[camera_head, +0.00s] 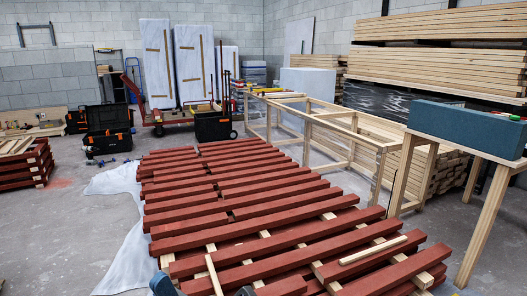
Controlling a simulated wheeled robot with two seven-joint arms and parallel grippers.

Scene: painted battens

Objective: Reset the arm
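Red painted battens (235,206) lie in rows across pale wooden bearers (167,261) and fill the lower middle of the head view. A short bare wooden strip (373,250) lies on top of them at the lower right. Another pale stick (214,276) rests across the near battens. Neither gripper can be made out. A small blue piece (162,285) and a dark piece at the bottom edge are cut off, and I cannot tell what they are.
A wooden frame bench (345,130) runs along the right of the battens. A blue block (467,128) sits on a wooden stand at right. Black toolboxes (107,128) and stacked red battens (24,163) stand at left. White sheeting (125,235) edges the battens; grey floor (60,235) is clear.

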